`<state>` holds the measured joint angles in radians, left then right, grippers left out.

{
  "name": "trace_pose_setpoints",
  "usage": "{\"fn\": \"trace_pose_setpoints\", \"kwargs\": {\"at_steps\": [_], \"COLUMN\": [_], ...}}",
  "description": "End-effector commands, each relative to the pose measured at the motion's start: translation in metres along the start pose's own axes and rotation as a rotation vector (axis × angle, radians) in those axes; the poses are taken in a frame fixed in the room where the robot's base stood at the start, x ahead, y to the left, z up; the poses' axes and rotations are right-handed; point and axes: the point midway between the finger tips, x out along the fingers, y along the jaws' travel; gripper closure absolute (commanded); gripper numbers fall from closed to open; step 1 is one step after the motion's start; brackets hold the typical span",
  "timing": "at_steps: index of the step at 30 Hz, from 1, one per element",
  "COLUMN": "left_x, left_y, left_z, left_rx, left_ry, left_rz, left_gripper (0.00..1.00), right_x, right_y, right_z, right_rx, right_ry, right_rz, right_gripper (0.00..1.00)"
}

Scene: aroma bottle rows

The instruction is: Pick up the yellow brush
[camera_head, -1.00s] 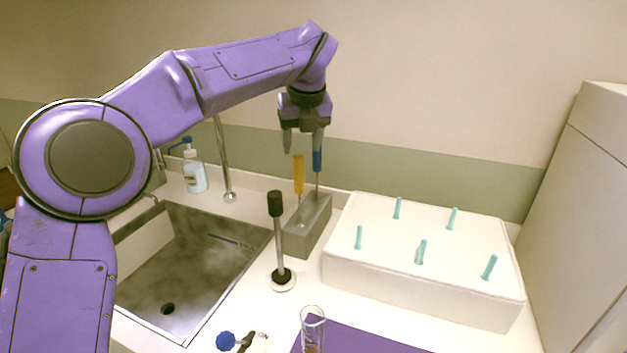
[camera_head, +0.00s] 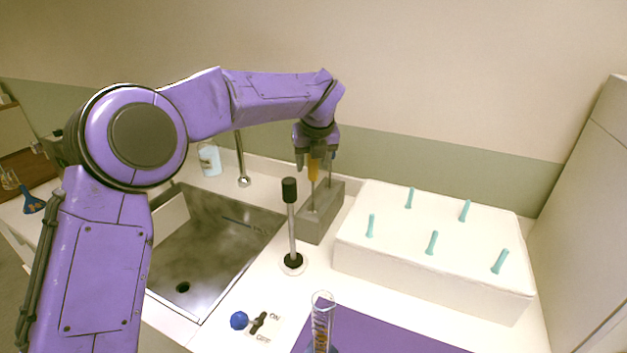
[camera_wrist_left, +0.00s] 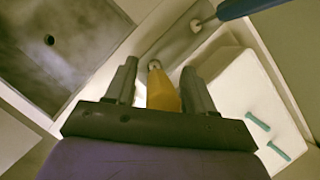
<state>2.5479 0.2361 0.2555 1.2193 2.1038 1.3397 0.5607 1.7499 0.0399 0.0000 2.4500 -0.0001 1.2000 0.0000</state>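In the left wrist view the yellow handle (camera_wrist_left: 163,92) lies between the two fingers (camera_wrist_left: 160,88). A gap shows on the left side of the handle; the right finger is very close to it. The gripper looks open. A blue-handled brush (camera_wrist_left: 245,8) stands in the same holder, mostly hidden by the gripper in the head view. My right gripper is not seen.
A metal sink (camera_head: 205,250) lies left of the holder. A black-topped metal rod (camera_head: 291,222) stands in front of it. A white box with teal pegs (camera_head: 430,275) is to the right. A glass cylinder (camera_head: 322,322) and purple mat (camera_head: 375,340) are at the front.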

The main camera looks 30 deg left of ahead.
Motion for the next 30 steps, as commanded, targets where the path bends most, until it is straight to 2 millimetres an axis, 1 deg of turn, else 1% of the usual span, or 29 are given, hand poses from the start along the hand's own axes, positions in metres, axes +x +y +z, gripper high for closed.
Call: {"fn": "trace_pose_setpoints", "kwargs": {"at_steps": [1,2,3,4,5,11,14,17,21,24,27,30], "left_x": [0.0,0.0,0.0,0.0,0.0,-0.001,-0.005,-0.021,-0.055,-0.074,-0.088,-0.093], "left_y": [0.0,0.0,0.0,0.0,0.0,0.0,-0.001,-0.001,-0.001,0.0,0.0,0.0], "left_z": [0.0,0.0,0.0,0.0,0.0,0.0,0.003,0.009,0.023,0.031,0.037,0.038], "left_rx": [0.0,0.0,0.0,0.0,0.0,0.0,-0.001,-0.003,-0.003,-0.003,-0.001,0.0], "left_ry": [0.0,0.0,-0.001,0.0,-0.001,-0.001,-0.002,-0.004,-0.003,-0.002,-0.002,0.0], "left_rz": [0.0,0.0,0.0,0.0,0.0,0.0,-0.002,-0.004,-0.004,-0.003,-0.001,-0.001], "left_gripper": [0.63,0.73,0.86,0.96,1.0,1.0,1.0,1.0,1.0,1.0,1.0,1.0], "right_x": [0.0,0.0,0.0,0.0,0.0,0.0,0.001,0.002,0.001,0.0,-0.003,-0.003], "right_y": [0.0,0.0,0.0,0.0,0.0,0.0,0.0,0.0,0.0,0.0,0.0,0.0], "right_z": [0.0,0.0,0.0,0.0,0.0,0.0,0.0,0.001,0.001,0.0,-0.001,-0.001], "right_rx": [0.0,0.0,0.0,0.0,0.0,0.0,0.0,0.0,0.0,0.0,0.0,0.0], "right_ry": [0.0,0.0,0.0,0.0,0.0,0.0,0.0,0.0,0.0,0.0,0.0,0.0], "right_rz": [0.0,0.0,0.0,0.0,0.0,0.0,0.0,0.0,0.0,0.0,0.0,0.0], "right_gripper": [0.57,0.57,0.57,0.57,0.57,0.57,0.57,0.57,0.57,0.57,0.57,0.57]}}
